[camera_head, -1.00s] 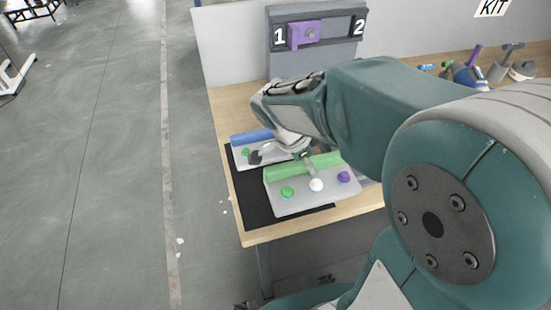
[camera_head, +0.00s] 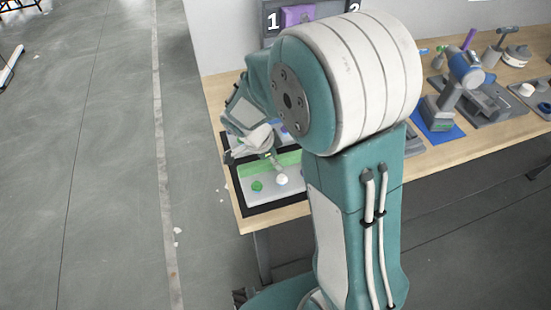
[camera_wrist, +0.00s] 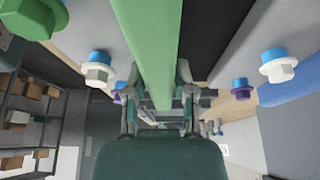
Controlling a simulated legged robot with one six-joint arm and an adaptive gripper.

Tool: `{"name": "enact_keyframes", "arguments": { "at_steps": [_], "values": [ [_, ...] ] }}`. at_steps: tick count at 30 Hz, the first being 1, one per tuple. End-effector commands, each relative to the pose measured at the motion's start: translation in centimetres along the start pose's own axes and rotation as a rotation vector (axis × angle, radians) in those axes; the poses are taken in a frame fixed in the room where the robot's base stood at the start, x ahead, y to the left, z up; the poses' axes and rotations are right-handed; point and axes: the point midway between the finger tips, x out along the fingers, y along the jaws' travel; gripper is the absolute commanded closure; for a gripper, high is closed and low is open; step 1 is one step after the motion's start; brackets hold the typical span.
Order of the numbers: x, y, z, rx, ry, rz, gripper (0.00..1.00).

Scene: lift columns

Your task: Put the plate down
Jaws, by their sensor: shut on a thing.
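The plate (camera_head: 272,193) is grey, with a green bar (camera_head: 288,159) along its far side and a green knob (camera_head: 257,185) and a white knob (camera_head: 282,179) in front. Its right part is hidden behind my arm. My gripper (camera_head: 272,160) is shut on the green bar. In the wrist view the bar (camera_wrist: 150,45) runs down between the fingers (camera_wrist: 160,95). The plate appears level, over the black mat (camera_head: 238,206); whether it touches the mat I cannot tell.
A second plate with a blue bar (camera_wrist: 290,88) lies just behind, mostly hidden by my gripper in the head view. A numbered rack with a purple block (camera_head: 297,15) stands at the back. Tools and a blue mat (camera_head: 440,128) occupy the table's right.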

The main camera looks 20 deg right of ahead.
Motion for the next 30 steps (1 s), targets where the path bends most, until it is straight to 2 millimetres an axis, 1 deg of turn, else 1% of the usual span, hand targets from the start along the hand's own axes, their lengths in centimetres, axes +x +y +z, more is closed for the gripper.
{"name": "enact_keyframes", "arguments": {
  "at_steps": [5, 6, 8, 9, 19, 22, 26, 30],
  "values": [
    [-0.1, 0.0, -0.1, 0.001, -0.001, -0.001, 1.00],
    [0.0, 0.0, 0.0, 0.001, -0.001, 0.000, 0.62],
    [0.0, 0.0, 0.0, 0.001, -0.001, 0.000, 0.35],
    [0.0, 0.0, 0.0, 0.001, -0.001, 0.000, 0.32],
    [0.0, 0.0, 0.0, 0.001, -0.001, 0.000, 0.32],
    [-0.6, -0.1, 0.0, 0.001, -0.001, -0.003, 0.32],
    [-2.6, -0.1, 0.0, 0.000, -0.001, -0.005, 0.32],
    [-5.6, -0.1, 0.0, 0.000, -0.002, -0.007, 0.32]
  ]
}}
